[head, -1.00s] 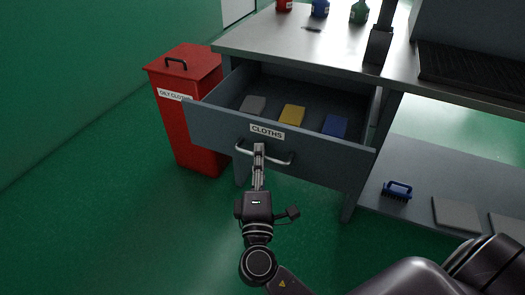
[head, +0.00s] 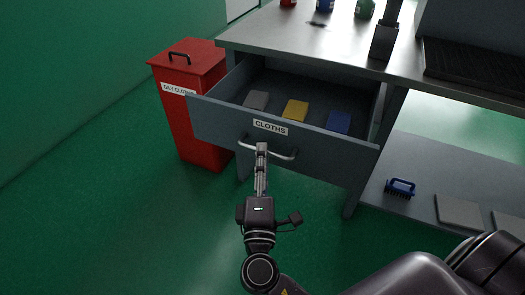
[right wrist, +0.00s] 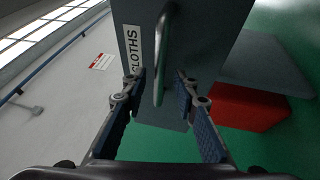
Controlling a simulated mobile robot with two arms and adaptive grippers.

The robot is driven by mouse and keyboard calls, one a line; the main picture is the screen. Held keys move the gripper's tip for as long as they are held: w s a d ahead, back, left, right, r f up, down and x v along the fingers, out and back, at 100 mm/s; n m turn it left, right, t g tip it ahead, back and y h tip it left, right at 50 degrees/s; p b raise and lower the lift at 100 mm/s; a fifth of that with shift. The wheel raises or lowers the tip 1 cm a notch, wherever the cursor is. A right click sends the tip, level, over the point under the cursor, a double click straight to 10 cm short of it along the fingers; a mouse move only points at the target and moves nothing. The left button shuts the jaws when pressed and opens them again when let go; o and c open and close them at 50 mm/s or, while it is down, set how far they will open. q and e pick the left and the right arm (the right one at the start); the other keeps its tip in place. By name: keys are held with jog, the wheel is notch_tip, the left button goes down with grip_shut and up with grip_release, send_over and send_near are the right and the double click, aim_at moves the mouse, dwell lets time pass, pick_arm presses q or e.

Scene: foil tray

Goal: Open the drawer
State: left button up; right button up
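The grey-blue drawer (head: 212,121) labelled CLOTHS stands pulled well out of the workbench. Grey, yellow and blue cloths lie inside it. Its metal bar handle (head: 285,156) is on the front, and the handle also shows in the right wrist view (right wrist: 163,50). My right gripper (head: 262,150) is at the middle of the handle. In the right wrist view its fingers (right wrist: 160,88) are apart, one on each side of the bar, with visible gaps. My left gripper is not in view.
A red bin (head: 190,125) labelled for oily cloths stands left of the drawer. The bench top (head: 290,45) carries several bottles at the back. A lower shelf (head: 425,205) at the right holds a blue brush (head: 400,187) and grey pads. The green floor at front left is clear.

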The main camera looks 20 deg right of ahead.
jog(key=v, duration=0.9)
jog(key=shift+s, duration=0.3)
jog(key=shift+f, duration=0.15)
